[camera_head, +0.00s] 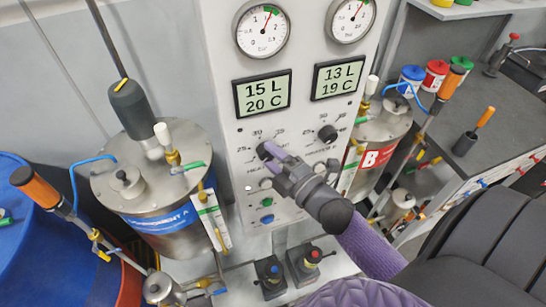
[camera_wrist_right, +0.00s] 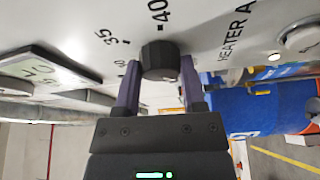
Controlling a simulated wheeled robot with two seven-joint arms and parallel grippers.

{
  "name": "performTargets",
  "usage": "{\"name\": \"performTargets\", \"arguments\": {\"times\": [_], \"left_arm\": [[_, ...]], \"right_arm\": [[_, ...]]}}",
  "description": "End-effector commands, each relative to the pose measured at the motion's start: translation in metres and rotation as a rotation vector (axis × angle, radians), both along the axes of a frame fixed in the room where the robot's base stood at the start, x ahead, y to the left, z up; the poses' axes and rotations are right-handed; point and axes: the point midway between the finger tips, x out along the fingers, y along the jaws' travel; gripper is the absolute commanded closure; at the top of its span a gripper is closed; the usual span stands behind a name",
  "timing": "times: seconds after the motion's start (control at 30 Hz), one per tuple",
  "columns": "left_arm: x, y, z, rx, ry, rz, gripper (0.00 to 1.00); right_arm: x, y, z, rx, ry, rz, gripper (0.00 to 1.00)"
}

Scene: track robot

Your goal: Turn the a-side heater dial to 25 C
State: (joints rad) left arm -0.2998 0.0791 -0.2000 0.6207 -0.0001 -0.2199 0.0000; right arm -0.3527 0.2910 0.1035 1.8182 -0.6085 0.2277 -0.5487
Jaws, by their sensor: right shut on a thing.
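The a-side heater dial is a dark round knob (camera_wrist_right: 159,60) on the white panel, with "HEATER A" printed beside it in the right wrist view. The marks 35 and 40 show around it; its pointer is hard to make out. In the head view the dial (camera_head: 263,149) is partly hidden by my right gripper (camera_head: 270,152). My right gripper (camera_wrist_right: 160,82) has its two purple fingers on either side of the knob, shut on it. The left display (camera_head: 263,94) reads 15 L and 20 C. My left gripper is not in view.
A second dark dial (camera_head: 327,133) sits to the right on the same panel, under a display (camera_head: 338,77) reading 13 L and 19 C. A blue-labelled steel tank (camera_head: 165,225) stands left of the panel, a red-labelled one (camera_head: 378,157) right. Valve blocks (camera_head: 270,272) lie below.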

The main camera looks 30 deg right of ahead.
Motion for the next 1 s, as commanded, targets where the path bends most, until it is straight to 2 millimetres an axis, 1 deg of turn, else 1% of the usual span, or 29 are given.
{"name": "performTargets", "arguments": {"times": [0.1,0.4,0.7,1.0], "left_arm": [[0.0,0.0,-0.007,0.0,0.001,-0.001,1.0],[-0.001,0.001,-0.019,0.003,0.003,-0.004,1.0],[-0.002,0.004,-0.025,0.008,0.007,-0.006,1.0],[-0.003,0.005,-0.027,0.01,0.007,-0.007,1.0]], "right_arm": [[0.0,0.0,-0.003,0.086,-0.021,-0.001,1.0],[0.0,0.001,-0.005,0.361,-0.086,-0.002,1.0],[0.0,0.002,-0.006,0.62,-0.148,-0.001,1.0],[0.001,0.003,-0.006,0.804,-0.192,-0.001,1.0]]}}
